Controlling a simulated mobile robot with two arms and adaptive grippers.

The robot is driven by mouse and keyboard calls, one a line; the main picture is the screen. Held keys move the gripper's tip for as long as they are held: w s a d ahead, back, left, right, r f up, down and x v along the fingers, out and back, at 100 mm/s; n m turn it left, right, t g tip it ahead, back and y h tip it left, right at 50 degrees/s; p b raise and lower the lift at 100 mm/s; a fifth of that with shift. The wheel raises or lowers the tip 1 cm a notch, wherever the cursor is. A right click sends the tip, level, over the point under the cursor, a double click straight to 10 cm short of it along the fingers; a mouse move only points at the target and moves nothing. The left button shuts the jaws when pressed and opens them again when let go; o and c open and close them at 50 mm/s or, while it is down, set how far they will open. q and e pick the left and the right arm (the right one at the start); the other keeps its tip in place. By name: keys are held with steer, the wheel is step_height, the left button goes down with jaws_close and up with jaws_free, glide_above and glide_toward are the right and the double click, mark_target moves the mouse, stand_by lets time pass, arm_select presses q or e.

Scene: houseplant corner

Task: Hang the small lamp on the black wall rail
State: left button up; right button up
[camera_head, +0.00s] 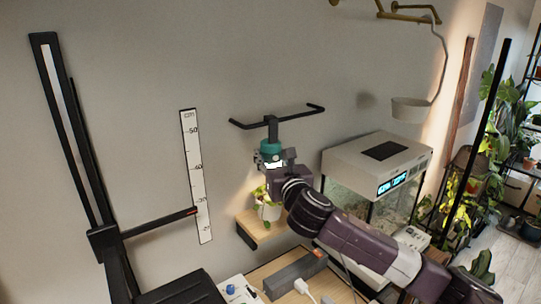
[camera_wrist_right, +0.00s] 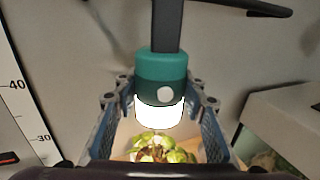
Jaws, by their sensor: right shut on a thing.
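The small lamp (camera_head: 271,148) has a teal body, a black strap-like hook on top and a lit white lower end. It hangs upright in front of the wall. The black wall rail (camera_head: 296,115) is a bar with upturned ends, and the hook's top overlaps its middle; I cannot tell whether it rests on it. In the right wrist view the lamp (camera_wrist_right: 161,75) is between the two fingers, with part of the rail (camera_wrist_right: 250,6) at the top. My left gripper is not in view.
A potted plant (camera_head: 268,207) stands on a small wooden shelf (camera_head: 246,234) just below. A white-lidded tank (camera_head: 377,152) with a blue display is to the right. A measuring strip (camera_head: 194,165) is on the wall at left. The wall around the rail is clear.

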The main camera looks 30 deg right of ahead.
stand_by(0.3)
steer(key=o, duration=1.4)
steer(key=shift+f, duration=0.1)
steer(key=s, duration=0.4)
steer(key=s+a, duration=0.1)
steer(key=s, duration=0.3)
steer(key=s+a, duration=0.1)
steer(key=s, duration=0.3)
steer(key=shift+a, duration=0.15)
